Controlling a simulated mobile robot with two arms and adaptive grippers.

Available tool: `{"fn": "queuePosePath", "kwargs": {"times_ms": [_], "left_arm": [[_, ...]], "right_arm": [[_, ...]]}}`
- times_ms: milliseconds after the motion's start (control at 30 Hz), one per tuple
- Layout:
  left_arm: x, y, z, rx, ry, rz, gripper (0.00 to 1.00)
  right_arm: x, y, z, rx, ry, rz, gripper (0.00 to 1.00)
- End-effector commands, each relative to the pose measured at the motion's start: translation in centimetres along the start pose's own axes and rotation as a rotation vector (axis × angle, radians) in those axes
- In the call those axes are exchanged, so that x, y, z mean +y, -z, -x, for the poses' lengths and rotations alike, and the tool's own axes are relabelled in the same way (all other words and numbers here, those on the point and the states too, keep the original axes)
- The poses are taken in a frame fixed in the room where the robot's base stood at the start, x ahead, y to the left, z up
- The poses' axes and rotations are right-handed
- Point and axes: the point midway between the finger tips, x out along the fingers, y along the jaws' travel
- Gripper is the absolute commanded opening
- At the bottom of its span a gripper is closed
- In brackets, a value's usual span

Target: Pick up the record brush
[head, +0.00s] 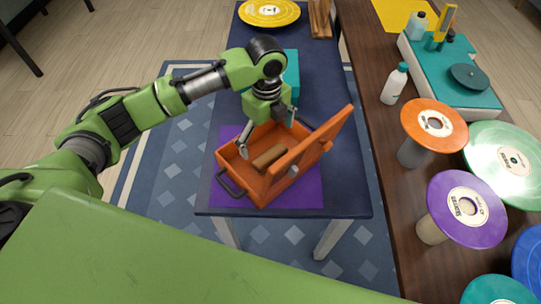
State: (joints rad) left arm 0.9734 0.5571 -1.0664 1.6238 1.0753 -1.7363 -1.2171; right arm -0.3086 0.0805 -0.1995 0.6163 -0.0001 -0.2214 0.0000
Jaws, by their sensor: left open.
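A brown, wooden-looking block (268,157), which looks like the record brush, lies inside an open orange case (256,190). The case has a dark handle on its front left side, and its lid stands raised on the right. My left gripper (268,138) points down over the case, just behind the brush in the picture. Its fingers are spread and nothing is between them. Its exact height above the brush is hard to tell. My right gripper is not in view.
The case sits on a purple mat (312,200) on a dark blue table (335,85). A teal box (292,70) stands behind my gripper. The brown table at right holds a white bottle (394,84), a teal record player (440,75) and several coloured records on stands.

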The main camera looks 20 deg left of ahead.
Motion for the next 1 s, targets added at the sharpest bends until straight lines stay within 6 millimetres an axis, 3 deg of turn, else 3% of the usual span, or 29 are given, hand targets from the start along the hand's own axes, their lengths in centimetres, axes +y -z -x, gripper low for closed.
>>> {"fn": "queuePosePath", "kwargs": {"times_ms": [133,333,600,900,933,1000], "left_arm": [[0.0,0.0,-2.0,0.001,-0.002,0.000,0.99],[0.0,0.1,-3.4,0.000,-0.002,0.001,0.99],[-0.2,0.2,-7.2,0.000,-0.002,0.000,0.99],[-0.3,0.2,-7.9,-0.001,0.001,0.000,0.99],[-0.3,0.2,-7.9,-0.001,0.001,0.000,0.97],[-0.3,0.2,-7.8,-0.001,0.001,0.000,0.79]], "right_arm": [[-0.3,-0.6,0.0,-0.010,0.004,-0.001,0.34],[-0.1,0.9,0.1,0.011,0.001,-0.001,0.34],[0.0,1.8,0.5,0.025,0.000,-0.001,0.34],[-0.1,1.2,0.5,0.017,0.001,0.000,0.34],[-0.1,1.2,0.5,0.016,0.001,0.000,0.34],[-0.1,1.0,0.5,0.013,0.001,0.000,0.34]]}}
